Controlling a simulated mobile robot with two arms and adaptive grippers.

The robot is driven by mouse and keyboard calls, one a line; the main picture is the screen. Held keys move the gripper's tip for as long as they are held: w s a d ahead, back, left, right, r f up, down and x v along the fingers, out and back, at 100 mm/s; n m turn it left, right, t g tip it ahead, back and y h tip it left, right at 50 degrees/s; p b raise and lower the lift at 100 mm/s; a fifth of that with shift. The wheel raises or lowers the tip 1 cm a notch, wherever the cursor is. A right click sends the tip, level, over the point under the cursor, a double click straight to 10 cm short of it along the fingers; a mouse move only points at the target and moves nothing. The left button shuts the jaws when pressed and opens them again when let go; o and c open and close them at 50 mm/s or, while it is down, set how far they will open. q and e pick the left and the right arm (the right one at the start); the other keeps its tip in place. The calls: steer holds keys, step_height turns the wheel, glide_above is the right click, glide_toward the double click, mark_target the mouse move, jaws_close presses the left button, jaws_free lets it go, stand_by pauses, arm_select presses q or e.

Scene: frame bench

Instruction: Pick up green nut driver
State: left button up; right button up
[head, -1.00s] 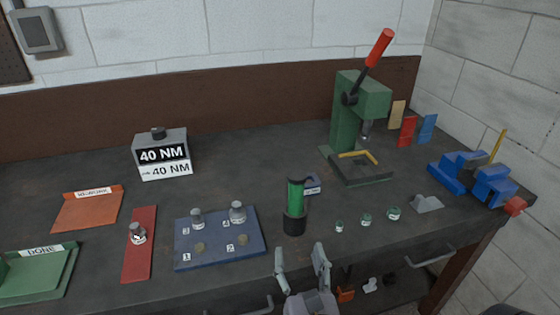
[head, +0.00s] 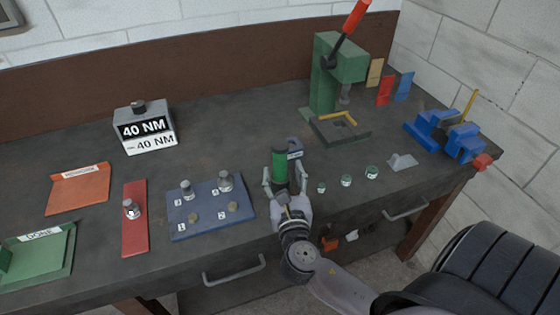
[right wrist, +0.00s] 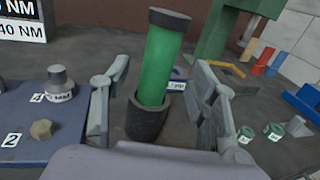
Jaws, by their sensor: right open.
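The green nut driver (head: 280,164) stands on the bench to the right of the blue numbered mat. In the right wrist view the driver (right wrist: 161,62) has a green body with a dark cap and sits slightly tilted in a dark round base (right wrist: 147,117). My right gripper (head: 285,179) is open at the driver, with one finger on each side. In the right wrist view the fingers (right wrist: 160,100) show gaps to the driver on both sides. My left gripper is not in view.
The blue mat (head: 206,221) with numbered spots and several fittings lies left of the driver. Several small green-topped parts (head: 346,181) stand to its right. A green press (head: 325,85) stands behind, and a blue vise (head: 462,142) is at the far right.

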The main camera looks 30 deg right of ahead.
mark_target(281, 167)
steer(key=x, duration=0.2)
steer(key=p+x, duration=0.1)
steer(key=x, duration=0.2)
steer(key=shift+w+f+p, duration=0.2)
steer(key=shift+f+p, duration=0.05)
steer(key=shift+p, duration=0.05)
steer(key=shift+s, duration=0.1)
steer(key=shift+c, duration=0.5)
jaws_close()
steer(key=shift+r, duration=0.1)
